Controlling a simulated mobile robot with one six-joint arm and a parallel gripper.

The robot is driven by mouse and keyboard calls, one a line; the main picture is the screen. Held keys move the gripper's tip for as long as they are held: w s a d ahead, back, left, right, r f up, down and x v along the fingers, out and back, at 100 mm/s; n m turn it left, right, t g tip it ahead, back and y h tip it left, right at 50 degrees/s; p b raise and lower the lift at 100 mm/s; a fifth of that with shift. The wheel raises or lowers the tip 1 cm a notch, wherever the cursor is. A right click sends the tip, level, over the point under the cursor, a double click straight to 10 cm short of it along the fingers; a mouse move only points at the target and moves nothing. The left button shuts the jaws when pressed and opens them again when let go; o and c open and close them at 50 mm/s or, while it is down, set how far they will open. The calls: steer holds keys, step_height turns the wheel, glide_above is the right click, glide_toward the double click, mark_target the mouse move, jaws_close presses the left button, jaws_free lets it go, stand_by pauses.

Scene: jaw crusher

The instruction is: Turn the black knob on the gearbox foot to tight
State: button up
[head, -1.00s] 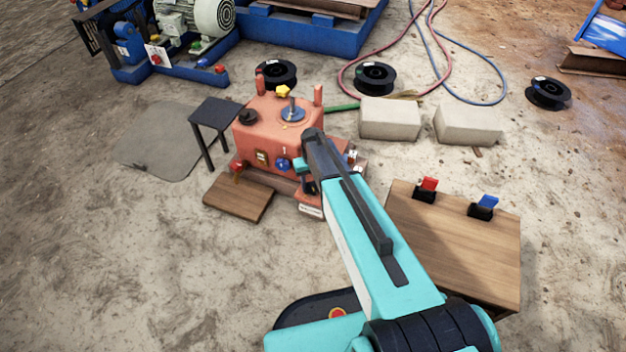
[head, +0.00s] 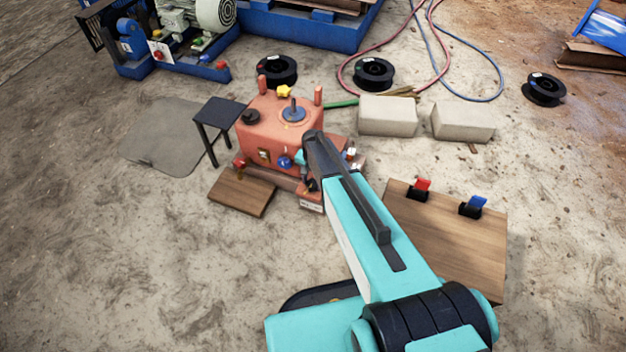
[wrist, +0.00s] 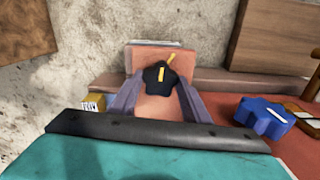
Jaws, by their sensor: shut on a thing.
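The black knob (wrist: 158,76) shows in the wrist view as a lobed black star with a yellow line on top. It sits over an orange foot (wrist: 152,56) of the gearbox. My gripper (wrist: 157,84) has its two grey fingers on either side of the knob, shut on it. A separate yellow mark lies at the knob's upper right, close to the line's end.
A blue knob (wrist: 264,114) sits right of my gripper in the wrist view, and a small yellow labelled block (wrist: 93,104) at left. In the head view a wooden board (head: 242,192) lies front left of the gearbox. A wooden table (head: 440,245) with red and blue clips stands right.

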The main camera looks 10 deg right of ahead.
mark_target(313, 184)
steer(key=shift+s+d, duration=0.1)
stand_by(0.4)
steer(key=o, duration=1)
steer(key=shift+o, duration=0.2)
steer(key=shift+r, duration=0.1)
step_height(313, 184, up, 14)
steer(key=p, duration=0.3)
steer(key=shift+f, duration=0.2)
